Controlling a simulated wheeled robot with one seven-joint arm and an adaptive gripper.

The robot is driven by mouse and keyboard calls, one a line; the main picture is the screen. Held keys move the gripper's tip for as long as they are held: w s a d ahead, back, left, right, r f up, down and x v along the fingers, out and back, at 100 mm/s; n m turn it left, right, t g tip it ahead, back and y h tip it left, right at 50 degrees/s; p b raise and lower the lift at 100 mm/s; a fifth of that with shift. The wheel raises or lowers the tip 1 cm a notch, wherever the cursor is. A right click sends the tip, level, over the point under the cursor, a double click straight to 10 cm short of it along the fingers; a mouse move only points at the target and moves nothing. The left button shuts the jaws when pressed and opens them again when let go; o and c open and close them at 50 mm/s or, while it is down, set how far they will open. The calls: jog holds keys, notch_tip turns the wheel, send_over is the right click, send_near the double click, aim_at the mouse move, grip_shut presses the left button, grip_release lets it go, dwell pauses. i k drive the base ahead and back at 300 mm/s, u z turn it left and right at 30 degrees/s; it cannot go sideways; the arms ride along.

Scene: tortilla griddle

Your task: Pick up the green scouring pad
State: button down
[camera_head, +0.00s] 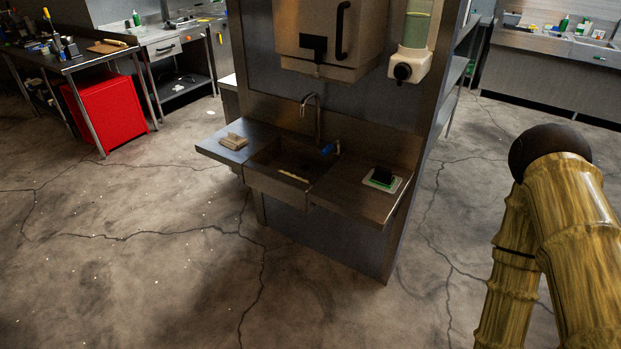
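A small dark pad with a green edge (381,176), which looks like the green scouring pad, lies on a pale flat dish (397,184) on the right drainboard of the steel sink unit (345,196). It is small in view, so I cannot tell whether it is one pad or two stacked pieces. My gripper is not in view. Part of my arm, yellow-brown with a dark rounded joint, stands at the right edge, well apart from the sink.
The sink basin (262,182) has a tap (312,105) behind it. A beige folded cloth-like item (234,141) lies on the left drainboard. A dispenser (411,62) hangs above the right drainboard. A red box (108,106) stands under the left table. The cracked floor in front is clear.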

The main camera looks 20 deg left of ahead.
aim_at(382, 177)
jog(key=k, duration=0.35)
jog(key=z, duration=1.15)
jog(key=i, duration=1)
jog(key=u, duration=0.5)
jog(key=i, duration=0.75)
jog(key=u, duration=0.8)
